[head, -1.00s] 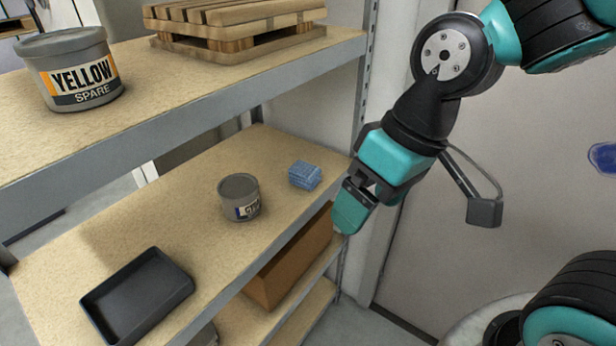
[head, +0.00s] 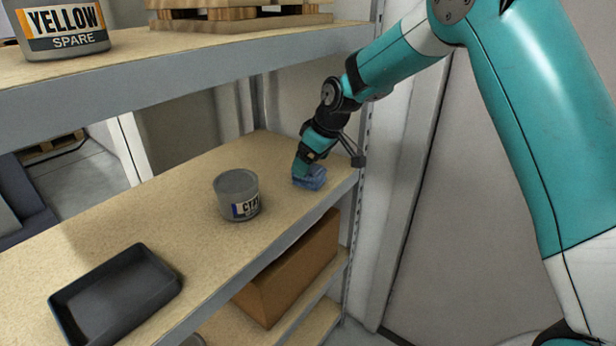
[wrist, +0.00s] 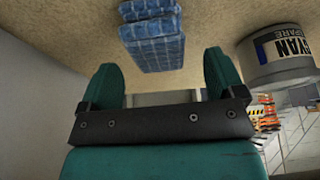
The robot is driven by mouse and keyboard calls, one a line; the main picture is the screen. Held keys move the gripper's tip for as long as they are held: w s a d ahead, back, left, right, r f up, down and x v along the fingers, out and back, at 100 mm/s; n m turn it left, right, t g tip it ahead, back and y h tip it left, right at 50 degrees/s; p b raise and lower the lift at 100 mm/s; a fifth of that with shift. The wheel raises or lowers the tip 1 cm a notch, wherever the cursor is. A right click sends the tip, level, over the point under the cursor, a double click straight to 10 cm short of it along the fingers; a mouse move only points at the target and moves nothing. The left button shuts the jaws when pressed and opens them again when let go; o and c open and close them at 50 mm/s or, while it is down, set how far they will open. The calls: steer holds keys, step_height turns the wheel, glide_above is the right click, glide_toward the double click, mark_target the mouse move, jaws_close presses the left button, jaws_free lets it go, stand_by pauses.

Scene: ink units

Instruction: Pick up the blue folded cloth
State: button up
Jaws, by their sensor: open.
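The blue folded cloth (head: 314,180) lies on the middle shelf (head: 150,215) near its right end. In the wrist view the checked blue cloth (wrist: 153,40) sits just beyond the fingertips, roughly between their lines. My gripper (head: 302,172) is at the cloth in the head view and partly covers it. In the wrist view my gripper (wrist: 160,75) shows its two teal fingers spread apart with nothing between them. I cannot tell whether a finger touches the cloth.
A grey can (head: 237,196) stands left of the cloth; it also shows at the right of the wrist view (wrist: 280,58). A black tray (head: 115,292) lies further left. The upper shelf (head: 190,75) hangs above, and a metal post (head: 362,150) stands close on the right.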

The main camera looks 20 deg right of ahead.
steer(key=x, duration=0.5)
steer(key=shift+w+d, duration=0.1)
steer(key=shift+d, duration=0.05)
steer(key=c, duration=1)
steer(key=shift+r, duration=0.15)
